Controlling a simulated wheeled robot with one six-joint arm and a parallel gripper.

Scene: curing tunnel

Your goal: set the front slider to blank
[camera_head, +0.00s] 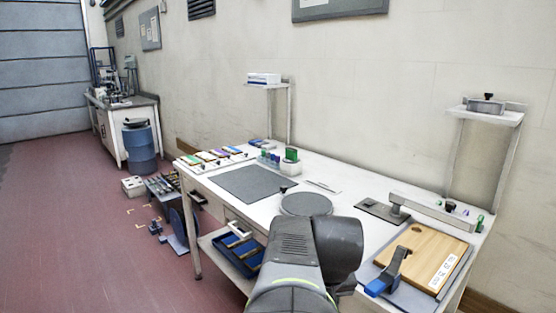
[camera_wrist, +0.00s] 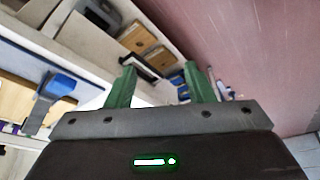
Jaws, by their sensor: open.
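A long pale bar (camera_head: 428,208) lies along the right part of the white table, with a dark knob (camera_head: 450,206) and small purple and green pieces near its right end. It may hold the slider, but I cannot read any marking or tell which position is blank. My gripper (camera_wrist: 160,88) shows in the wrist view with two green fingers apart and nothing between them. It points past the table edge toward a lower shelf. In the head view my arm hides the gripper.
A wooden board (camera_head: 425,250) with a blue-handled lever (camera_head: 388,278) lies at the right front of the white table (camera_head: 345,187). A grey mat (camera_head: 256,184) and round grey disc (camera_head: 306,204) lie left of it. A blue tray (camera_head: 240,257) sits below.

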